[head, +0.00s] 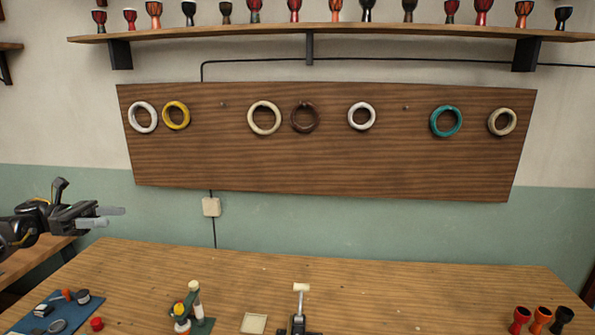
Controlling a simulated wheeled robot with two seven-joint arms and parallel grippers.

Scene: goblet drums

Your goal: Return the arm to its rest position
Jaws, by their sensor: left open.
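My left gripper (108,217) is at the left of the head view, above the left end of the wooden table (350,275). Its two grey fingers point to the right and are apart, with nothing between them. The fingers are clear of the wall board and of the things on the table.
A wooden board (320,165) with several rings hangs on the wall, below a shelf (270,33) of goblet drums. On the table are a blue mat (62,306) with small parts, a green stand (203,325), a square dish (253,323) and small drums (541,315).

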